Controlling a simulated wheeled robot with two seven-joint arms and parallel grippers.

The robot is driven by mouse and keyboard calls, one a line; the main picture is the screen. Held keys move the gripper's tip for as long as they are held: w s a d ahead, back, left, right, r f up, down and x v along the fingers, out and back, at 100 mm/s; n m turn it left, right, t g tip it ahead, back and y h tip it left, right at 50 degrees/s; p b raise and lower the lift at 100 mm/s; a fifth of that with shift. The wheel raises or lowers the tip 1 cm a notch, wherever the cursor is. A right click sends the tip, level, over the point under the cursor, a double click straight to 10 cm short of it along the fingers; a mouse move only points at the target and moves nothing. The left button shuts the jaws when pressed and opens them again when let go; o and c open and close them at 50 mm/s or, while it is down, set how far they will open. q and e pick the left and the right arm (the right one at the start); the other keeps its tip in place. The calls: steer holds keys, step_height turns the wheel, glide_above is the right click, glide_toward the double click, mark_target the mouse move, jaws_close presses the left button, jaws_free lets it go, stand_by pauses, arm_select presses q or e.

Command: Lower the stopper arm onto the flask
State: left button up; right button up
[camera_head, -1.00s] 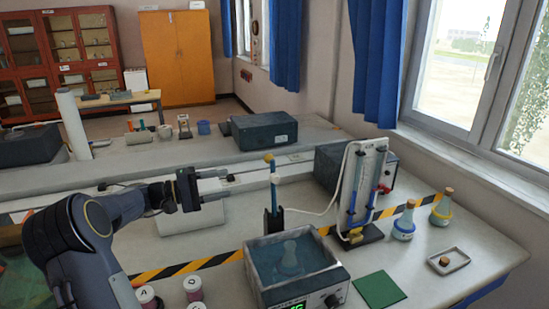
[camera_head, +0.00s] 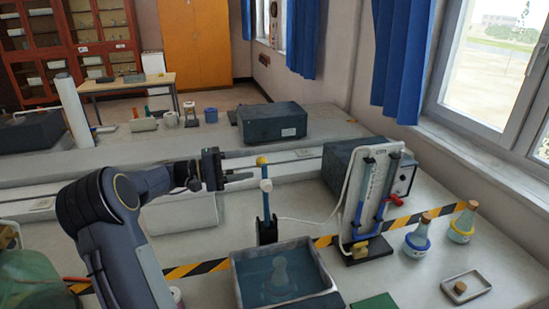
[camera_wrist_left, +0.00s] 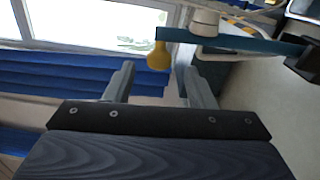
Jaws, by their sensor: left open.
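The stopper arm (camera_head: 267,205) is a blue bar standing upright in a black stand (camera_head: 267,232), with a yellow knob (camera_head: 262,160) at its top and a white piece below the knob. The flask (camera_head: 280,275) stands in the grey water bath (camera_head: 242,289), in front of the stand. My left gripper (camera_head: 240,180) is open and empty, close to the left of the knob. In the left wrist view the yellow knob (camera_wrist_left: 158,57) shows just beyond and between my open fingertips (camera_wrist_left: 160,72); contact cannot be told. My right gripper is not in view.
A white tube stand (camera_head: 372,200) is right of the stopper arm, before a dark box (camera_head: 340,165). Two stoppered flasks (camera_head: 418,238) (camera_head: 462,224) and a small tray (camera_head: 468,286) are at the right. Striped tape (camera_head: 195,268) crosses the bench.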

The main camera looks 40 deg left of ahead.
arm_select(q)
steer(key=p+x, duration=0.1)
steer(key=x, duration=0.6)
steer(key=shift+w+d, duration=0.1)
jaws_close()
